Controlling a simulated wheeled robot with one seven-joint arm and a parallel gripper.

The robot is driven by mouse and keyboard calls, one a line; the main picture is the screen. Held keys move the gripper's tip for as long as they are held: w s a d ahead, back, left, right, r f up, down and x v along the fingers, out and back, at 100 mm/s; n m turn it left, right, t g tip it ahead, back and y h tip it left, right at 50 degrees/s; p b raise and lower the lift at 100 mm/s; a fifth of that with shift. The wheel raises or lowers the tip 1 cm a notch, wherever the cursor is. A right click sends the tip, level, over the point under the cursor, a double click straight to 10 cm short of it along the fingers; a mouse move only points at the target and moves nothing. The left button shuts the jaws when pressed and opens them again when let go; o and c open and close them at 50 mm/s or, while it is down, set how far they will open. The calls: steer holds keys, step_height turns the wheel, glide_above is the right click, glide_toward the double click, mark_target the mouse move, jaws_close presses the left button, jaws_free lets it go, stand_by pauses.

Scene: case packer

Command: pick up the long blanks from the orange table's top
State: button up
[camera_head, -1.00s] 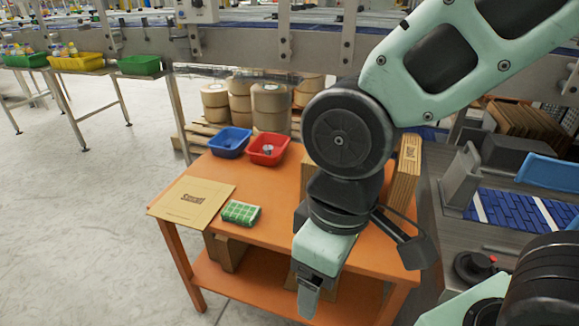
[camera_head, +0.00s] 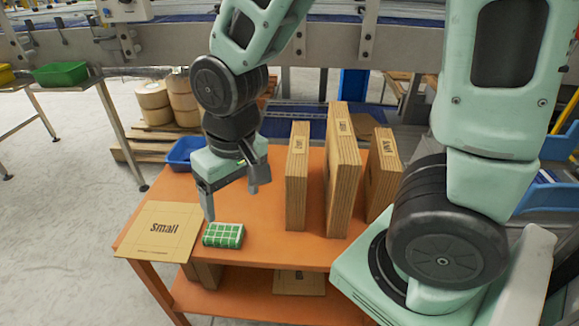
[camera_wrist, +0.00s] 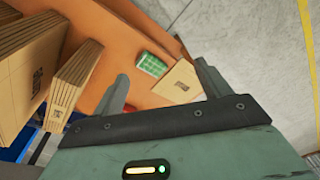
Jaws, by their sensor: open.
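Three upright stacks of brown cardboard blanks stand on the orange table (camera_head: 262,236): a left stack (camera_head: 297,180), a taller middle stack (camera_head: 342,175) and a right stack (camera_head: 382,175). Their labels are too small to read surely, so I cannot tell which are the long blanks. A flat blank marked "Small" (camera_head: 158,228) lies at the table's left corner. My gripper (camera_head: 210,212) is open and empty, pointing down left of the stacks, near the green-and-white box (camera_head: 222,235). In the wrist view, stacks (camera_wrist: 72,88) show at the left, outside my open fingers (camera_wrist: 162,76).
A blue bin (camera_head: 182,152) stands at the table's back left, partly behind my gripper. More cardboard (camera_head: 300,283) lies on the lower shelf. A conveyor runs behind the table. Green bin (camera_head: 60,74) is at the far left. The tabletop in front of the left stack is clear.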

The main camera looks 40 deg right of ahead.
steer(key=w+d+r+m+t+h+p, duration=0.15)
steer(key=w+d+m+p, duration=0.4)
steer(key=d, duration=0.65)
steer(key=m+h+p, duration=0.1)
steer(key=m+h, duration=0.2)
steer(key=m, duration=0.2)
glide_toward(299, 144)
steer(key=x, duration=0.3)
steer(key=p+x, duration=0.1)
steer(key=x, duration=0.2)
steer(key=shift+s+f, duration=0.1)
steer(key=shift+s, duration=0.15)
steer(key=shift+p+x, duration=1.45)
steer(key=shift+x, duration=1.7)
steer(key=shift+w+a, duration=0.1)
steer(key=shift+w, duration=0.1)
jaws_close()
